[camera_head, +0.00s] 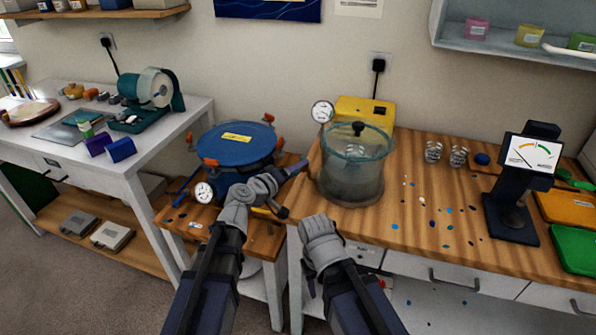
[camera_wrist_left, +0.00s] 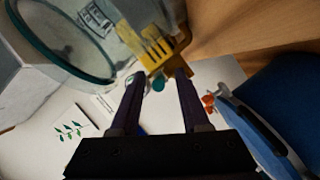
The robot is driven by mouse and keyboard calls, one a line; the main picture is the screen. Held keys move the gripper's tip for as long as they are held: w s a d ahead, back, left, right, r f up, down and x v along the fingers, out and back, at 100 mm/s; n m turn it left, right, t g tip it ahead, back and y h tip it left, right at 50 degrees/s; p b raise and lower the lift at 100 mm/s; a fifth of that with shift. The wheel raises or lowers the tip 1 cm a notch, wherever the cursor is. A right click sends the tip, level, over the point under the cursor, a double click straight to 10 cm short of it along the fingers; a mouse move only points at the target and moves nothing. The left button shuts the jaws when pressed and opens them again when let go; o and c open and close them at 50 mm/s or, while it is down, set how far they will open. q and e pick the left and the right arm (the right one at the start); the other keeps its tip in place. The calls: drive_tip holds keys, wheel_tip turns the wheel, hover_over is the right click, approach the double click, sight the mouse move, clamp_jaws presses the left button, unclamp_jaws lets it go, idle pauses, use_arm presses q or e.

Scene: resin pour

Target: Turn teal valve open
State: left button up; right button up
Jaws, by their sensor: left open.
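A small teal knob (camera_wrist_left: 159,84), which looks like the teal valve, shows in the left wrist view in front of a yellow slotted part. My left gripper (camera_wrist_left: 159,80) is open, with one finger on each side of the knob in that view; I cannot tell whether they touch it. In the head view my left gripper (camera_head: 299,167) reaches toward the left side of the clear chamber (camera_head: 350,183). The valve is not clearly visible there. My right gripper (camera_head: 309,283) is low at the bench's front edge, mostly hidden behind its wrist.
A blue-lidded pot (camera_head: 228,148) with orange clamps stands left of the chamber. A yellow box (camera_head: 368,110) and a round gauge (camera_head: 322,112) are behind it. Clear cups (camera_head: 433,152) and a black gauge stand (camera_head: 513,200) are to the right.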

use_arm(q)
drive_tip(key=shift+w+d, duration=0.15)
drive_tip(key=shift+w, duration=0.05)
drive_tip(key=shift+c, duration=0.4)
clamp_jaws()
idle(0.9)
